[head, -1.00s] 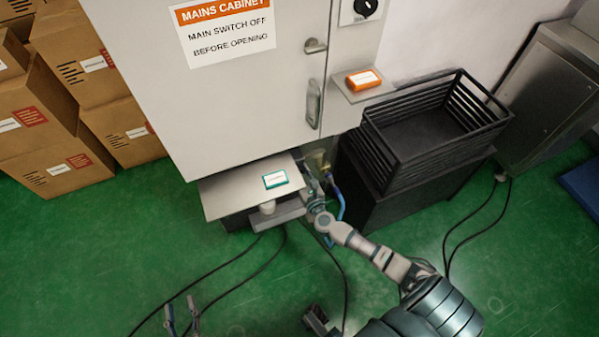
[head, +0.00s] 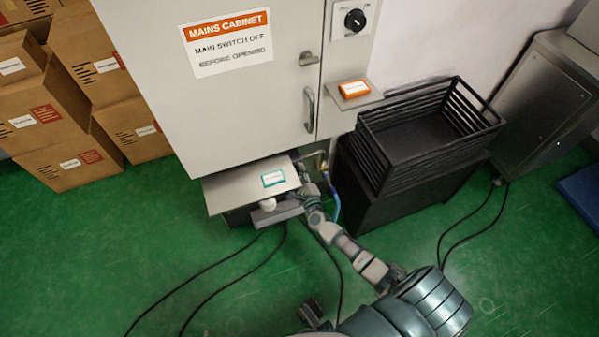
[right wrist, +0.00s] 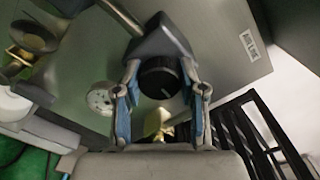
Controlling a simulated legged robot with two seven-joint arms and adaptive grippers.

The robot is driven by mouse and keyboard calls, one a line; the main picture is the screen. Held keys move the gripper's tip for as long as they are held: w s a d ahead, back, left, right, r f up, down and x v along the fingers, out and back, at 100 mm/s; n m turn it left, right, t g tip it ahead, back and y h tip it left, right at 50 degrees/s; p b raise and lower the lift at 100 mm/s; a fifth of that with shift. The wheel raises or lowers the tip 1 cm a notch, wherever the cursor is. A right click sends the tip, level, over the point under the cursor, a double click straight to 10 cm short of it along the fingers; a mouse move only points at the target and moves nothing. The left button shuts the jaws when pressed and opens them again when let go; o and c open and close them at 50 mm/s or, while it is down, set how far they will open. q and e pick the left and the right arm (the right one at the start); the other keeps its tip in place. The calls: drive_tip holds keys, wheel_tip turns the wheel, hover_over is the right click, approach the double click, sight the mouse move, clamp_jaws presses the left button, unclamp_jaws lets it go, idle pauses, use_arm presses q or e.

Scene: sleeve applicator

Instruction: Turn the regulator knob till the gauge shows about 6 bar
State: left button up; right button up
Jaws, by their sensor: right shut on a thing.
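The regulator knob (right wrist: 158,78) is black and round with a pale mark, and shows in the right wrist view. My right gripper (right wrist: 161,88) has its blue-padded fingers on both sides of the knob and is shut on it. The gauge (right wrist: 101,97) is a small pale round dial just left of the fingers; its reading is too small and blurred to tell. In the head view my right gripper (head: 304,178) reaches in beside the shelf below the cabinet, and the knob and gauge are hidden there.
The mains cabinet (head: 240,110) stands above a grey shelf (head: 228,189) with a green-and-white box (head: 273,178). A black slatted crate (head: 385,160) stands close to the right of my gripper. A blue hose (head: 336,205) hangs beside it. Cables lie on the green floor.

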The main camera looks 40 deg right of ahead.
drive_tip(key=n, duration=0.2)
drive_tip(key=n+p, duration=0.1)
drive_tip(key=n, duration=0.1)
drive_tip(key=n+p, duration=0.1)
drive_tip(key=n, duration=0.1)
drive_tip(key=shift+a, duration=0.25)
drive_tip(key=shift+n, duration=0.6)
drive_tip(key=shift+a+f+n+p, duration=0.15)
drive_tip(key=shift+n+p, duration=0.3)
drive_tip(key=shift+n, duration=0.85)
use_arm(q)
drive_tip(key=s+a+f+g+y, duration=0.1)
drive_tip(key=s+a+f+g, duration=0.1)
drive_tip(key=s+f+g, duration=0.2)
drive_tip(key=s, duration=0.2)
drive_tip(key=shift+s, duration=0.4)
use_arm(e)
drive_tip(key=shift+n, duration=0.3)
use_arm(q)
drive_tip(key=shift+a+f, duration=0.1)
use_arm(e)
drive_tip(key=shift+f, duration=0.15)
drive_tip(key=o, duration=1.2)
drive_tip(key=shift+c, duration=0.2)
use_arm(q)
drive_tip(key=shift+w+a+f, duration=0.1)
drive_tip(key=shift+a, duration=0.1)
